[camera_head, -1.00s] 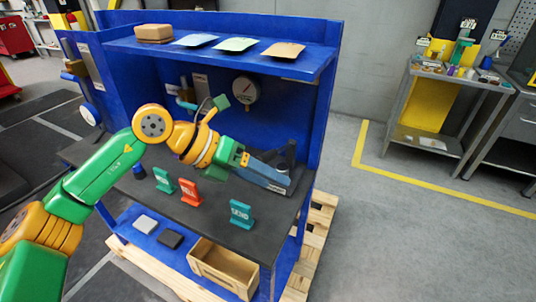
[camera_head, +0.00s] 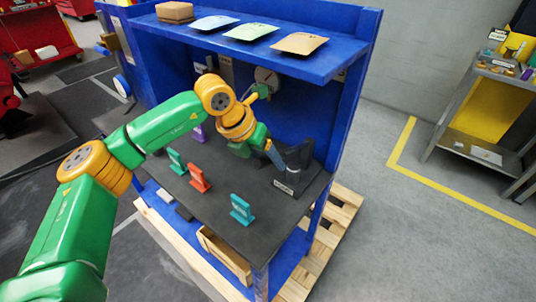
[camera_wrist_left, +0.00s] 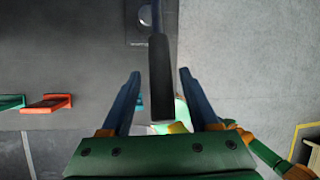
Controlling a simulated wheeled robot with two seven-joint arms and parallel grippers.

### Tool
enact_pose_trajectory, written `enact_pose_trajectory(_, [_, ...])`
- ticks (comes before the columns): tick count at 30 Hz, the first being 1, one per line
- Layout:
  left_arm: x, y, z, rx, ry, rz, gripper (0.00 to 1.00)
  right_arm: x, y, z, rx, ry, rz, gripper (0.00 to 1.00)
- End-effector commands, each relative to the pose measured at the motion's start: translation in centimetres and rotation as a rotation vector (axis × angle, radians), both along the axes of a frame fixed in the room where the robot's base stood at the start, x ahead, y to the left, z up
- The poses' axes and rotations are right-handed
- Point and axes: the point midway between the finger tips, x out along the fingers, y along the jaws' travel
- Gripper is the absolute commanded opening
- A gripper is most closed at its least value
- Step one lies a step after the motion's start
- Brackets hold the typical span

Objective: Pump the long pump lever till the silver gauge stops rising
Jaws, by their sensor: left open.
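In the left wrist view the long pump lever's black grip (camera_wrist_left: 160,75) points toward my palm. It lies between the two blue fingers of my left gripper (camera_wrist_left: 160,73), which stand open with a gap on each side. In the head view my left gripper (camera_head: 274,155) is at the dark pump stand (camera_head: 300,158) on the right of the bench; the lever cannot be told apart there. The round pale gauge (camera_head: 266,78) on the back panel is partly covered by my left arm, and its reading is too small to tell. My right gripper is not seen.
A teal tag stand (camera_head: 176,161), a red one (camera_head: 199,178) and another teal one (camera_head: 241,209) stand on the dark bench top (camera_head: 205,215). A blue shelf (camera_head: 300,62) overhangs the back. A wooden box (camera_head: 225,255) sits below.

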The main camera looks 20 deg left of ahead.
Motion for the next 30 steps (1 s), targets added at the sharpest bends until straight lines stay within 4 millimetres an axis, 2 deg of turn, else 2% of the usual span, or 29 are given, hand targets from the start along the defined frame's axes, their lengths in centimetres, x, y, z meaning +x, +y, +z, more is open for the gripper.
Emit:
enact_pose_trajectory(5, [0.03,-0.04,-0.08,0.0,-0.001,0.0,0.61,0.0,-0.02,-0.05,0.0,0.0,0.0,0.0])
enact_pose_trajectory(8, [0.02,-0.03,-0.06,-0.001,-0.001,0.0,0.37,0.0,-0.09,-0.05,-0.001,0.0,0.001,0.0])
enact_pose_trajectory(12, [0.02,-0.03,-0.05,-0.001,-0.001,0.0,0.0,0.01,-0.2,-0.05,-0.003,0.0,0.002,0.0])
enact_pose_trajectory(30, [0.02,-0.02,-0.01,-0.001,-0.001,0.0,0.0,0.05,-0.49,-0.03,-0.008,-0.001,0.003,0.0])
